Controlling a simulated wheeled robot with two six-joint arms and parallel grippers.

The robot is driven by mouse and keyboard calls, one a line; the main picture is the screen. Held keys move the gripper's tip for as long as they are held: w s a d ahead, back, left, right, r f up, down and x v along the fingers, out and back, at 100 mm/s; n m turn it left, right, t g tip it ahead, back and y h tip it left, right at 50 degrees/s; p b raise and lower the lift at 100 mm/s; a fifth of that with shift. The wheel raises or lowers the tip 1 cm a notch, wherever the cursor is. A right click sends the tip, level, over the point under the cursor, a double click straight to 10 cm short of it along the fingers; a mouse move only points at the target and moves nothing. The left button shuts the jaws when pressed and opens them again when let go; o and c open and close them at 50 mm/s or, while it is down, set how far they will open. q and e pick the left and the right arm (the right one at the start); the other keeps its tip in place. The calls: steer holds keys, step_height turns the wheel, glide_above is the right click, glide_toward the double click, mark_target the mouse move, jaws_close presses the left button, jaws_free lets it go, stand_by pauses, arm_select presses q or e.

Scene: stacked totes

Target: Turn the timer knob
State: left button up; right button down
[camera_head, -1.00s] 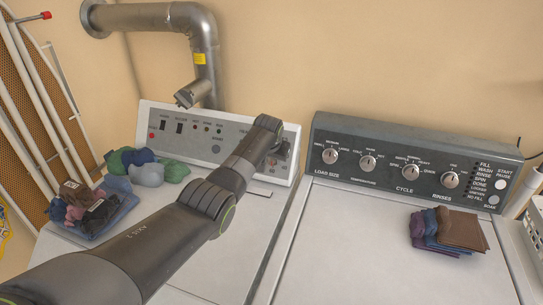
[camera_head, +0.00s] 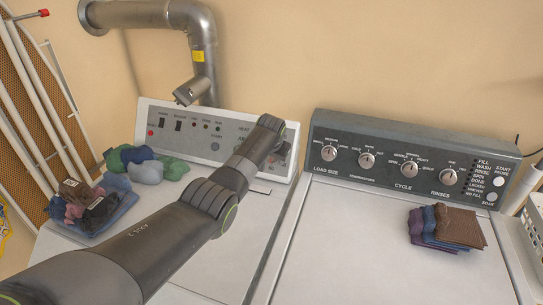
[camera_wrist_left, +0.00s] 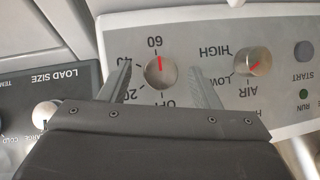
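The timer knob (camera_wrist_left: 160,71) is a round metal knob with a red pointer line, on the white dryer panel. In the left wrist view its dial is marked 60, 40, 20 and OFF, and the red line points toward 60. My left gripper (camera_wrist_left: 160,84) is open, with one finger on each side of the knob and a visible gap to each side. I cannot tell how deep the fingertips reach. In the head view my left arm ends at the right part of the dryer panel (camera_head: 228,138), where the gripper (camera_head: 276,152) largely hides the knob. My right gripper is not in view.
A heat knob (camera_wrist_left: 259,61) and a start button (camera_wrist_left: 304,51) sit beside the timer. The dark washer panel (camera_head: 400,140) with several knobs stands to the right.

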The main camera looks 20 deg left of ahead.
arm_select(q)
steer(key=shift+r, duration=0.2)
steer(key=b+v, duration=0.2)
steer(key=v, duration=1.5)
steer(key=shift+s, duration=0.1)
